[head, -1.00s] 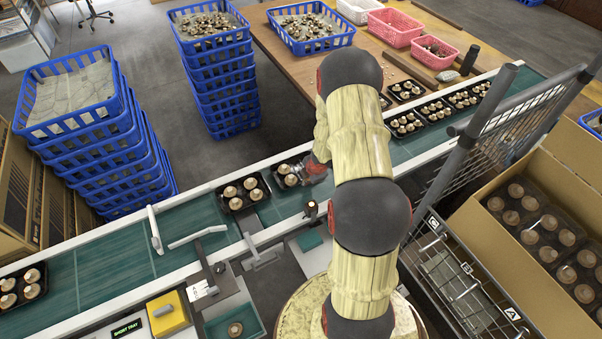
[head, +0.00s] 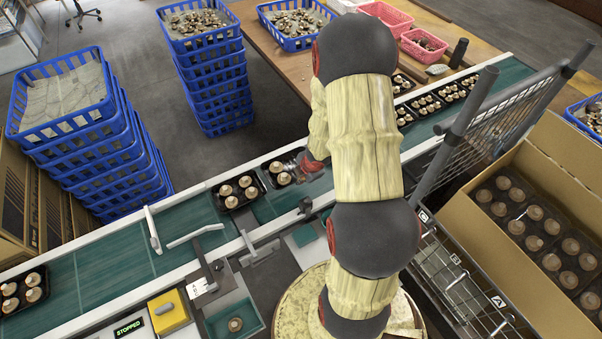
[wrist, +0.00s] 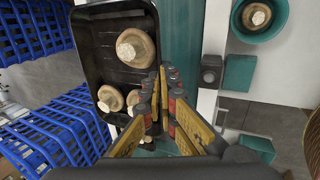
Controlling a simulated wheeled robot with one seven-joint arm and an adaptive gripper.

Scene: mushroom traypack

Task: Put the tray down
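A black tray (head: 268,186) with brown mushrooms is at the green conveyor, just left of my gripper (head: 310,163), which my arm partly hides in the head view. In the wrist view this tray (wrist: 92,62) shows three mushrooms, and its near end is hidden. My gripper (wrist: 167,72) has one finger inside the tray and one outside, nearly together on its side wall. Whether the tray rests on the belt or hangs just above is unclear. Another black tray (head: 238,206) of mushrooms sits close on its left.
The conveyor (head: 115,262) has clear belt at left before another filled tray (head: 25,303). White guide bars (head: 196,236) cross it. Blue crate stacks (head: 75,135) stand behind. A mesh guard (head: 500,125) and cardboard box (head: 545,170) are at right. A display (head: 130,328) reads STOPPED.

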